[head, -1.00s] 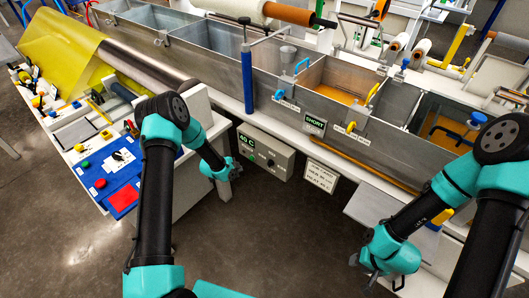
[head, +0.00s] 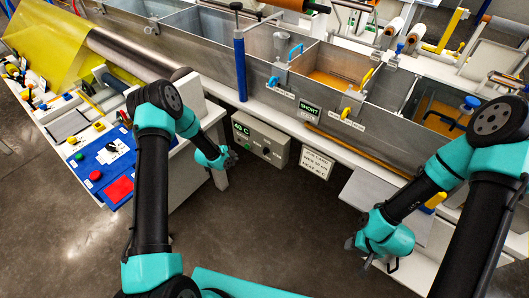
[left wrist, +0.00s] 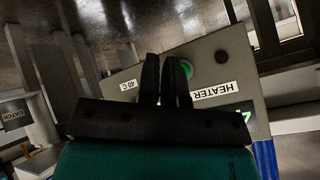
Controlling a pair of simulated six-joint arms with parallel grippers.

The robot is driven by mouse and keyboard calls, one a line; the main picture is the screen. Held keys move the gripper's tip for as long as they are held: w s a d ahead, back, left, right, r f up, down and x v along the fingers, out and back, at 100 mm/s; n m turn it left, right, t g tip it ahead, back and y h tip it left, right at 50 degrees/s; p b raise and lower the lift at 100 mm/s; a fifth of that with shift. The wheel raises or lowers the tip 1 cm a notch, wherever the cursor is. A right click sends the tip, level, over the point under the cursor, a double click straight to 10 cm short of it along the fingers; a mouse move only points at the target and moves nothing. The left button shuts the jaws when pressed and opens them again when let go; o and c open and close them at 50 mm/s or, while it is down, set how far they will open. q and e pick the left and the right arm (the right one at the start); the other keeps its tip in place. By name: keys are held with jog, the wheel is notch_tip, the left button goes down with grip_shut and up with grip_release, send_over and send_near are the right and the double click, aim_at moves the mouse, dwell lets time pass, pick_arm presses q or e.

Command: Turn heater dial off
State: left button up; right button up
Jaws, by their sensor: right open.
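The heater box (head: 287,146) is a pale grey unit under the tank bench, with a green 40 C display (head: 241,130) and a small dark dial (head: 266,152) on its front. In the left wrist view the box appears upside down, with a HEATER label (left wrist: 211,90), a green light (left wrist: 187,68) and a dark round knob (left wrist: 221,57). My left gripper (head: 232,160) is at the box's lower left. Its fingers (left wrist: 161,62) are close together, overlapping the panel beside the green light; contact is unclear. My right gripper (head: 368,262) is open and empty, away from the box.
The metal tank (head: 210,67) runs above the box. A white sign (head: 316,163) hangs right of it. A side table (head: 150,178) with a blue control panel (head: 103,168) stands left of my left gripper. Open floor (head: 290,215) lies in front of the box.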

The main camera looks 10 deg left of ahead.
aim_at(265, 151)
pick_arm(q)
jog(key=o, duration=0.3)
jog(key=shift+s+d+f+m, duration=0.2)
jog(key=shift+s+d+m, duration=0.2)
jog(key=o, duration=0.7)
jog(key=s+d+m+t, duration=0.1)
jog(key=s, duration=0.1)
jog(key=s+d+m+t+h, duration=0.1)
jog(key=s+d+m, duration=0.1)
jog(key=s+d+m+t+h, duration=0.1)
jog(key=s+m+t, duration=0.1)
jog(key=shift+s+d+r, duration=0.1)
jog(key=shift+d+r, duration=0.25)
jog(key=shift+r, duration=0.05)
jog(key=shift+c, duration=0.2)
jog(key=s+d+r+m+t, duration=0.1)
jog(key=s+r+m+t, duration=0.2)
jog(key=s, duration=0.3)
jog(key=shift+s+d+r+m+t+h, duration=0.35)
jog(key=shift+r+t, duration=0.3)
jog(key=shift+t, duration=0.25)
jog(key=x, duration=1.7)
jog(key=shift+w, duration=0.15)
jog(key=shift+c, duration=0.3)
jog(key=c, duration=0.9)
